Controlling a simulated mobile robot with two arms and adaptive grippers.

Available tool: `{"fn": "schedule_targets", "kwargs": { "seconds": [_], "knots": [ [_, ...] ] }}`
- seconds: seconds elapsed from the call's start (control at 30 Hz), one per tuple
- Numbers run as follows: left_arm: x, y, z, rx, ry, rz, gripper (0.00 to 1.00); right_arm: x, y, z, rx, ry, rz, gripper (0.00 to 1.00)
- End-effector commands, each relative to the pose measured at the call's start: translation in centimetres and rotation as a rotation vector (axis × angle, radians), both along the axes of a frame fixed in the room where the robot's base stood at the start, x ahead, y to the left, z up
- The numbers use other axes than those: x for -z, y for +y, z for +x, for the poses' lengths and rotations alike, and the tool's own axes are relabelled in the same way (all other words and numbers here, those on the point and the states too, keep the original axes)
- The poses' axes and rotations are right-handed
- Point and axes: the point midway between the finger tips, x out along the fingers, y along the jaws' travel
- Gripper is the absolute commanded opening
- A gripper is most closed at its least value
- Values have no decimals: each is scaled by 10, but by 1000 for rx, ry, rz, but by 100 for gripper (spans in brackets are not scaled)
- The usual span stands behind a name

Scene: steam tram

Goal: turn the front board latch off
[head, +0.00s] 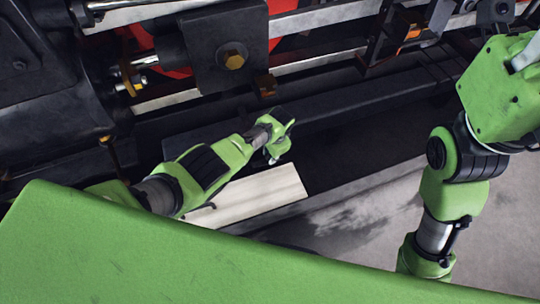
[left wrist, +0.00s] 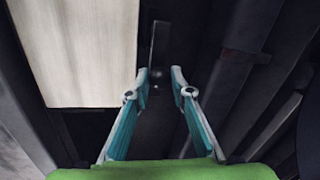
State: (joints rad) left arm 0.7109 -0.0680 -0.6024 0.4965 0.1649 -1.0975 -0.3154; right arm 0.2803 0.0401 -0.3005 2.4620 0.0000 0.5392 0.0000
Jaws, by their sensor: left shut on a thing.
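The front board (head: 258,197) is a pale wooden panel low beside the tram's dark frame; it also fills the upper left of the left wrist view (left wrist: 80,50). A thin dark lever, which looks like the latch (left wrist: 158,48), stands beyond and between my left fingertips, to the right of the board. My left gripper (head: 278,142) is at the board's upper edge, and its teal fingers (left wrist: 161,84) are shut on the latch, with a gap showing between them. The exact contact is dark and hard to see. The latch is hidden behind the gripper in the head view.
The tram's rods, a black block with a brass bolt (head: 233,60) and red wheel parts lie above my left gripper. A dark beam (head: 340,108) runs alongside. Bare grey floor (head: 370,215) is open at the lower right, near my right arm.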

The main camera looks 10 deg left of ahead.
Motion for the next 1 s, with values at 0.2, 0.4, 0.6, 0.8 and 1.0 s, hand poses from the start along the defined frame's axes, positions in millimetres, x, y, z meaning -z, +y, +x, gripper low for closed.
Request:
{"fn": "schedule_targets", "kwargs": {
  "seconds": [0.2,0.4,0.6,0.8,1.0],
  "knots": [
    [1,1,-1,-5,3,1,0,-2,0,-1,1,-6,0,40],
    [0,2,-1,-4,2,2,38,-1,0,-1,1,-6,0,40],
    [0,1,0,-2,1,1,38,0,0,-1,1,-3,1,40],
    [-1,0,0,-2,0,0,38,1,0,3,1,7,1,40],
    [-12,-2,-1,-2,-2,-2,38,1,0,2,1,4,1,40]
  ]
}}
